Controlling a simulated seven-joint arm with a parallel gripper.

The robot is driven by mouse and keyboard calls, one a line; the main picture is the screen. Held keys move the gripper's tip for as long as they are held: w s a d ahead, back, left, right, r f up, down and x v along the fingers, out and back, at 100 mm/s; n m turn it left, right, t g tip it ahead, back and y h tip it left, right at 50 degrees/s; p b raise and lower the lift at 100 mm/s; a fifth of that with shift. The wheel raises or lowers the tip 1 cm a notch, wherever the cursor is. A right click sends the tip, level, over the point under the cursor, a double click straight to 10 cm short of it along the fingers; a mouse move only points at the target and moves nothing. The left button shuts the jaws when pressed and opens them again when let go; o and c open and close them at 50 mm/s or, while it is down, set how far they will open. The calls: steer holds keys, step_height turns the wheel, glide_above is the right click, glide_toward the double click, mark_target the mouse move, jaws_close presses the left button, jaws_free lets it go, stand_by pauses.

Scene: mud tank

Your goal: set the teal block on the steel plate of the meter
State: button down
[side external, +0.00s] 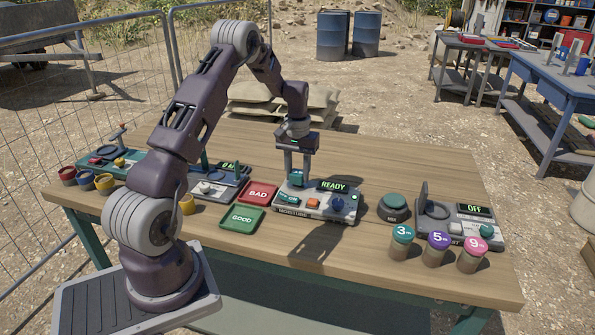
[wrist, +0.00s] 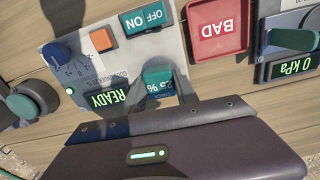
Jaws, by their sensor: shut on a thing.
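The teal block (side external: 296,179) is between the fingers of my gripper (side external: 297,172), which points straight down. In the wrist view the block (wrist: 158,77) shows a "25 %" label between the two fingers (wrist: 160,90). The moisture meter (side external: 318,206) lies beneath, with a green READY display (side external: 333,186), a teal ON/OFF switch, an orange button and a blue knob (side external: 337,204). The block is over the back left part of the meter, beside the display. The steel plate is mostly hidden by the block and fingers. I cannot tell whether the block touches it.
A red BAD tray (side external: 258,193) and a green GOOD tray (side external: 241,218) lie left of the meter. A round teal button (side external: 394,206) and a meter reading OFF (side external: 470,222) stand to the right. Capped jars (side external: 437,247) stand near the front right. The back of the table is clear.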

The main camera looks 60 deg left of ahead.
steer(key=shift+f, duration=0.4)
steer(key=shift+c, duration=2.3)
jaws_free()
steer(key=shift+r, duration=3.65)
